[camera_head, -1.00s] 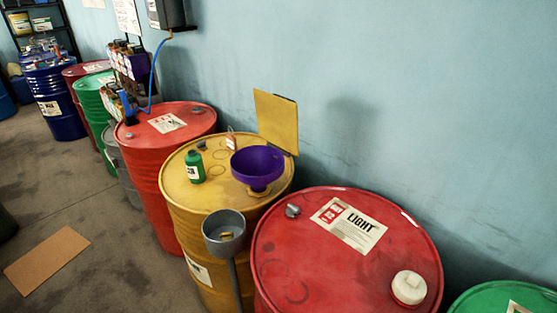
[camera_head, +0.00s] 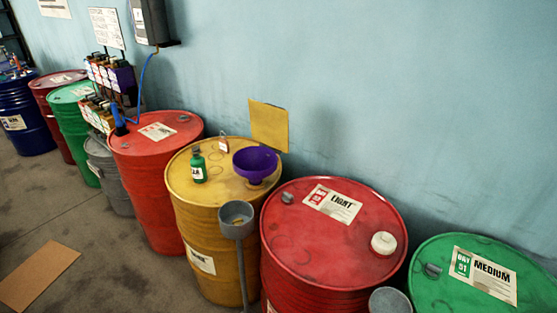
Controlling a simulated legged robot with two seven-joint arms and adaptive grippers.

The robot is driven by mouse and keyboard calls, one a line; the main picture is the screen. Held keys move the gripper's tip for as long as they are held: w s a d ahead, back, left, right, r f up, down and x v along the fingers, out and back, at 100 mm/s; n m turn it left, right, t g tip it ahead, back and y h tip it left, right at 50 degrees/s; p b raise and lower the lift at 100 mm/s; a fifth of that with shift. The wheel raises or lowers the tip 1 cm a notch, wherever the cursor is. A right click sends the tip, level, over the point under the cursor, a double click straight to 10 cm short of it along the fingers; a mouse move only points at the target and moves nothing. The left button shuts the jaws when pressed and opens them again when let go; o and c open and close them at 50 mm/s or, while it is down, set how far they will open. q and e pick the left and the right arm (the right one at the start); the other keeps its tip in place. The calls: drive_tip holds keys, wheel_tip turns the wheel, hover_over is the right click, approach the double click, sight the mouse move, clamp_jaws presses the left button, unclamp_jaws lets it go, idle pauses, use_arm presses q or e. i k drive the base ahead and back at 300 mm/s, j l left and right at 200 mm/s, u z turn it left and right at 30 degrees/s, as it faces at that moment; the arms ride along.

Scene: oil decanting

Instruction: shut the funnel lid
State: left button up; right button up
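A purple funnel (camera_head: 256,163) stands on top of the yellow drum (camera_head: 205,240), near its right edge. A flat yellow square panel (camera_head: 268,126), which looks like the funnel's lid, stands upright behind the funnel against the wall side. The funnel's bowl is uncovered. I cannot see how the panel joins the funnel. Neither of my grippers is in view.
A green bottle (camera_head: 198,168) and a small tag (camera_head: 223,143) stand on the yellow drum. A grey cup on a pole (camera_head: 236,217) stands in front. Red drums (camera_head: 330,240) flank it; a green drum (camera_head: 480,285) is at right. Cardboard (camera_head: 38,275) lies on the open floor.

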sight(269, 123)
drive_tip(key=i+j+z, duration=0.2)
drive_tip(key=z, duration=0.3)
drive_tip(key=i+j+z, duration=0.15)
drive_tip(key=j+z, duration=0.3)
